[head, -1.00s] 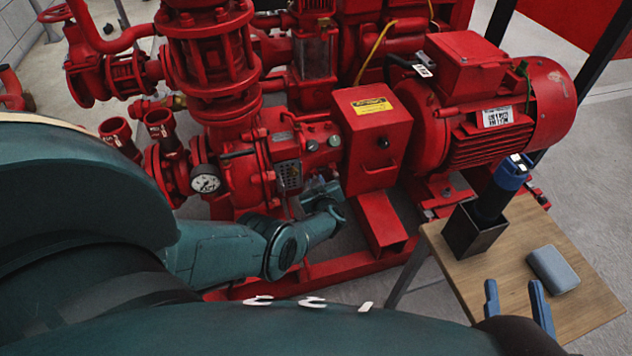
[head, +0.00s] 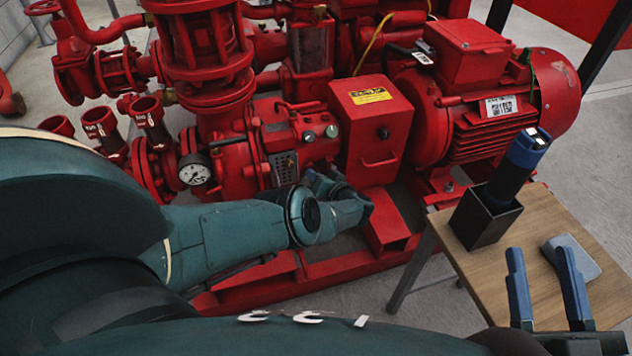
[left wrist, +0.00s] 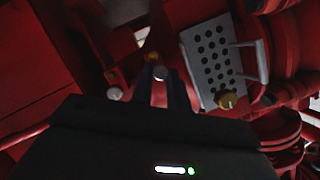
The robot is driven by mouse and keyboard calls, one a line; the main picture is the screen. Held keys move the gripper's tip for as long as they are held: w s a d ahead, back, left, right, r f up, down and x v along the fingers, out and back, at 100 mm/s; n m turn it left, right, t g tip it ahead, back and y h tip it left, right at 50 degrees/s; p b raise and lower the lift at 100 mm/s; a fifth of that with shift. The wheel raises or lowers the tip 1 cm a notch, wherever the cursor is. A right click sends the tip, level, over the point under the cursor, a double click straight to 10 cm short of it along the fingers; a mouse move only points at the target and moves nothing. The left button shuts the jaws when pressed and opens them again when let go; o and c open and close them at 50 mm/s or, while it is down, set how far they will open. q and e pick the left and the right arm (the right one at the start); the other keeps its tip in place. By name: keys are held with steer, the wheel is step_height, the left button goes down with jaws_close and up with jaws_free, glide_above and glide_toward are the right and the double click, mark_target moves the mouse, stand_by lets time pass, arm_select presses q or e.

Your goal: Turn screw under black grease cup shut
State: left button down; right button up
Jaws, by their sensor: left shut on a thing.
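My left arm reaches from the left to the red pump (head: 230,160). Its gripper is low at the pump's front and mostly hidden by my own wrist in the head view. In the left wrist view, my left gripper (left wrist: 160,88) is shut on a small screw with a pale round end (left wrist: 160,72), with a brass-coloured fitting (left wrist: 152,58) just beyond it. I cannot make out a black grease cup. My right gripper (head: 543,262) is open and empty, over the wooden table (head: 450,237).
A perforated metal plate (left wrist: 213,58) and a brass fitting (left wrist: 228,100) are close right of the fingers. The red control box (head: 372,125) and motor (head: 490,120) stand further right. On the table are a black holder (head: 484,222) with a blue-topped tool (head: 520,165) and a grey block (head: 575,257).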

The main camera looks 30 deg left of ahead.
arm_select(q)
steer(key=shift+w+m+y+b, duration=0.1)
steer(key=shift+m+y+b, duration=0.4)
steer(key=shift+m+b, duration=0.25)
arm_select(e)
steer(key=shift+w+d+r+n+t+y, duration=0.1)
steer(key=shift+w+r+n+t+y, duration=0.15)
steer(key=shift+r+n+y, duration=0.25)
steer(key=shift+w+d+r+n+t+y, duration=0.1)
steer(key=shift+r+n+t+y, duration=0.2)
steer(key=shift+r+n, duration=0.3)
arm_select(q)
steer(key=c, duration=1.3)
jaws_free()
steer(key=shift+c, duration=0.2)
